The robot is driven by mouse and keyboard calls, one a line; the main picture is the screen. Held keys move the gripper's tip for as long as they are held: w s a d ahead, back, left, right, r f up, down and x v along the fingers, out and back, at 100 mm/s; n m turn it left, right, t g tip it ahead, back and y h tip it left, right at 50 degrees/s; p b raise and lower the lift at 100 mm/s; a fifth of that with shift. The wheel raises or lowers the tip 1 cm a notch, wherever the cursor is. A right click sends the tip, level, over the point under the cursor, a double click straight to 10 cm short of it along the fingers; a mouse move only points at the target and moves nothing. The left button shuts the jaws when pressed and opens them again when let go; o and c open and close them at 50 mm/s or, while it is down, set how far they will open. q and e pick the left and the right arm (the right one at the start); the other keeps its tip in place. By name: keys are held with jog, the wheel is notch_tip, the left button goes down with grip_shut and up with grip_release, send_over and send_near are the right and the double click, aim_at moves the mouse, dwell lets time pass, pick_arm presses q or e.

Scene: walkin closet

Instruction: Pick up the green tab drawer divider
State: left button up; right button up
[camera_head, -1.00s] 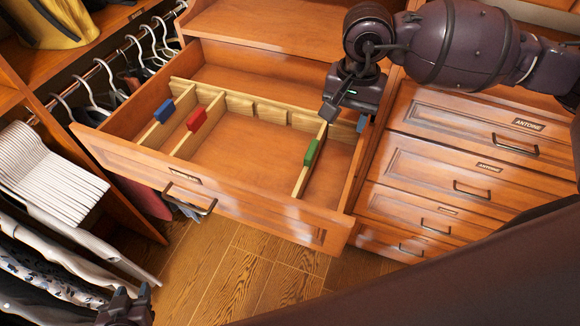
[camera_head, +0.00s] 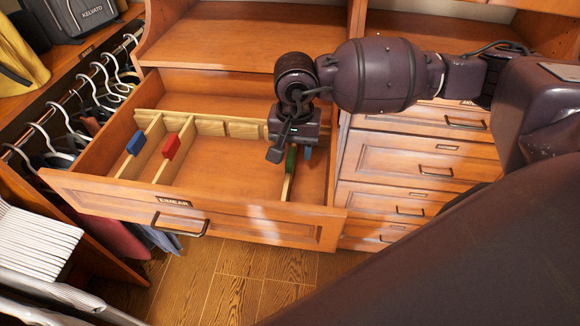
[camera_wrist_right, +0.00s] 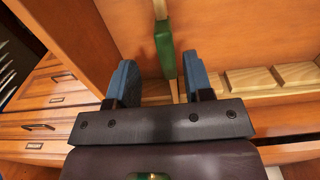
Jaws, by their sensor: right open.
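The divider with the green tab (camera_head: 291,159) stands upright in the open drawer (camera_head: 227,180), right of the other dividers. My right gripper (camera_head: 290,154) is over it, fingers pointing down, and hides its rear part in the head view. In the right wrist view the green tab (camera_wrist_right: 165,52) lies between and just beyond the two blue fingertips (camera_wrist_right: 160,78), which are open with a gap on both sides. No contact with the tab shows. My left gripper is not in view.
Dividers with a blue tab (camera_head: 136,142) and a red tab (camera_head: 171,146) stand in the drawer's left part. Closed drawers (camera_head: 420,165) are at the right. Hangers with clothes (camera_head: 75,120) are at the left. The drawer's middle compartment is empty.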

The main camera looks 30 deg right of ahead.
jog(key=f, duration=0.3)
jog(key=a+f+p, duration=0.1)
jog(key=f, duration=0.1)
jog(key=shift+w, duration=0.1)
jog(key=shift+d+f, duration=0.1)
jog(key=shift+f, duration=0.35)
grip_shut()
